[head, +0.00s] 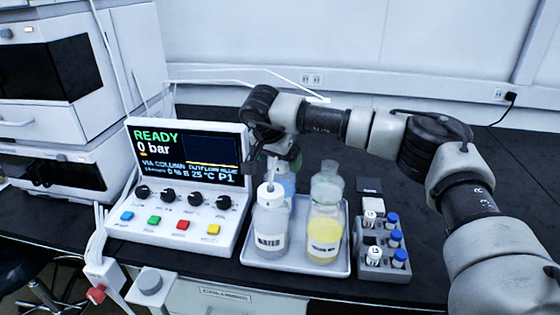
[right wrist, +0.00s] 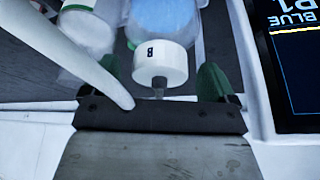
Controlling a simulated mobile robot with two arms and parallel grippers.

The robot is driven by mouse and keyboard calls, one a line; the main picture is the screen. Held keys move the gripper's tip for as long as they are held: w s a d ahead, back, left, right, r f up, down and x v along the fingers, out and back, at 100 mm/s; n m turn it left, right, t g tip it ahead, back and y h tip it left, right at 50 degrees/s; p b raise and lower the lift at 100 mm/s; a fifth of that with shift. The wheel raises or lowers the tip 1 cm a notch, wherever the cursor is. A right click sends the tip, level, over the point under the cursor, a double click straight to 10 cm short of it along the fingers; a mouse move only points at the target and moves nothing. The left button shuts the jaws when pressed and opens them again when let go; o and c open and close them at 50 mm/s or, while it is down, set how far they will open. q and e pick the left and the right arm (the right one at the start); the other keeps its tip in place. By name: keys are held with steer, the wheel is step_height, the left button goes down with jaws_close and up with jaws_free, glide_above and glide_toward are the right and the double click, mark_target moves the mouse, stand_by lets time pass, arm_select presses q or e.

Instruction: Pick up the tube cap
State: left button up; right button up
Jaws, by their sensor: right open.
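A white cap marked B (right wrist: 160,64) sits on a bottle holding blue liquid (right wrist: 165,17); I take this as the tube cap. My right gripper (right wrist: 160,78) is open, with its green-padded fingers on either side of the cap and apart from it. In the head view the right gripper (head: 284,160) reaches down over the blue-liquid bottle (head: 284,183), behind the water bottle (head: 270,222). The cap is mostly hidden there by the gripper. My left gripper is not in view.
A white tray (head: 343,262) holds the bottles, including a yellow-liquid one (head: 324,232). A vial rack (head: 385,268) stands to its right, a control panel (head: 180,205) to its left. A pale curved tube (right wrist: 85,60) crosses near the gripper.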

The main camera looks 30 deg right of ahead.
steer(key=shift+d+f, duration=0.1)
steer(key=shift+f, duration=0.15)
steer(key=shift+c, duration=0.9)
steer(key=shift+r, duration=0.1)
steer(key=c, duration=0.8)
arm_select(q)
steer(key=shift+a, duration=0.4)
arm_select(e)
steer(key=shift+c, duration=0.3)
